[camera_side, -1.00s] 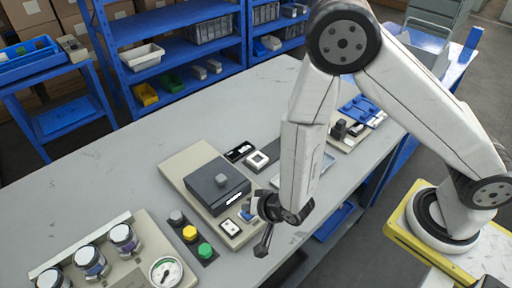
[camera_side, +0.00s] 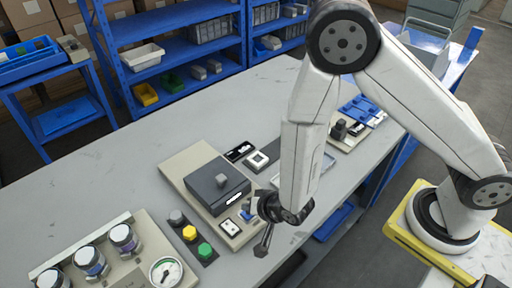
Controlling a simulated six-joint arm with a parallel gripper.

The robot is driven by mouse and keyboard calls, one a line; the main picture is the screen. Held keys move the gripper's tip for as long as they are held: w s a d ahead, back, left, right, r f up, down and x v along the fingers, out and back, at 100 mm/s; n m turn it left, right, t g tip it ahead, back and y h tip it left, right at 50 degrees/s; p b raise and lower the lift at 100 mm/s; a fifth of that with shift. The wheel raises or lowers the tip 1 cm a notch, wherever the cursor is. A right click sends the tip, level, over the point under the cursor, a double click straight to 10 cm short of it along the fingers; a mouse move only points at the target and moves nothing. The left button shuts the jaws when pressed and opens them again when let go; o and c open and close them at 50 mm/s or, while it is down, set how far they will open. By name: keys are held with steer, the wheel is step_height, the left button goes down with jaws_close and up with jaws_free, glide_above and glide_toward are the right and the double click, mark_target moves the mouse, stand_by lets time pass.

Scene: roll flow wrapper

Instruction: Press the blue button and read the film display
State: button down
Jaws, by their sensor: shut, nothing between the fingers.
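A beige unit with a dark box (camera_side: 214,184) on top stands on the grey table. A small blue part (camera_side: 246,214), which looks like the blue button, shows at the unit's front right corner, partly hidden by my wrist. A white display strip (camera_side: 232,199) is on the box's front face, and a small white panel (camera_side: 230,227) lies beside the blue part; any reading is too small to make out. My gripper (camera_side: 261,251) is shut and empty, pointing down near the table's front edge, just right of the unit. I cannot tell whether it touches anything.
Left of the unit is a strip with grey, yellow and green buttons (camera_side: 205,250). Small frames (camera_side: 258,161) lie behind my arm's left side. The table's back left is clear.

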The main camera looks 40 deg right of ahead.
steer(key=shift+f, duration=0.9)
stand_by(1.5)
steer(key=shift+r, duration=0.85)
steer(key=shift+r, duration=0.1)
stand_by(0.3)
steer(key=shift+r, duration=2.45)
